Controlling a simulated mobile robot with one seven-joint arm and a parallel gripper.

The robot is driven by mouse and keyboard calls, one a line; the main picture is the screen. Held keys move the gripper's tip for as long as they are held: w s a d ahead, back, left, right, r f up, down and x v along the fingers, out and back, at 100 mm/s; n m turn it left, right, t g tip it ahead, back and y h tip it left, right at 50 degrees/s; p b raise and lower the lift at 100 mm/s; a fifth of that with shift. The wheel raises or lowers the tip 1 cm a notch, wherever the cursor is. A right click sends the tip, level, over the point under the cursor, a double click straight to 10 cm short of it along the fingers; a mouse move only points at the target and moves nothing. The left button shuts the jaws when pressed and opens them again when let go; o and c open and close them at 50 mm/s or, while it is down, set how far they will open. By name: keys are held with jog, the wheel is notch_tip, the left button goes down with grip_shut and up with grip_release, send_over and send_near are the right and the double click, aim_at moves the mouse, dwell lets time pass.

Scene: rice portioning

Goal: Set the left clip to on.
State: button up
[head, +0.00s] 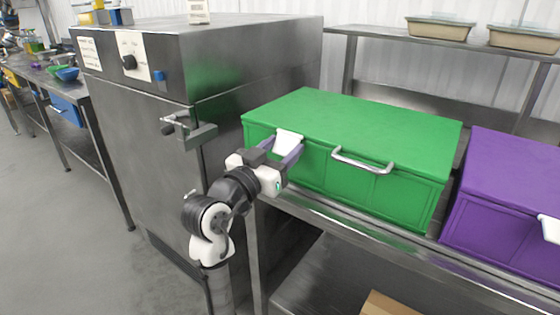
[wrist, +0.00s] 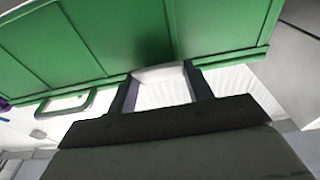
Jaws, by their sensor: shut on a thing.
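The green box (head: 350,125) stands on the metal table with its lid down. Its left clip (head: 288,141) is a white flap at the left end of the front side, standing out from the box at a slant. My gripper (head: 281,152) is at this clip with one finger on each side, shut on it. The wrist view shows the white clip (wrist: 162,90) between the two dark fingers, against the green box wall (wrist: 100,40). The fingers partly hide the clip's edges. A metal handle (head: 362,161) is at the middle of the box front.
A purple box (head: 510,190) with a white clip (head: 549,228) stands to the right. A large steel cabinet (head: 150,140) with a latch (head: 188,128) is close on the left. A cardboard box (head: 388,304) lies on the lower shelf (head: 325,275). Tan trays (head: 440,30) sit on the back shelf.

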jog(key=shift+f+t+h+b, duration=0.3)
jog(key=shift+f+b, duration=0.1)
jog(key=shift+b, duration=0.45)
jog(key=shift+w, duration=0.1)
jog(key=shift+r, duration=0.2)
jog(key=o, duration=1)
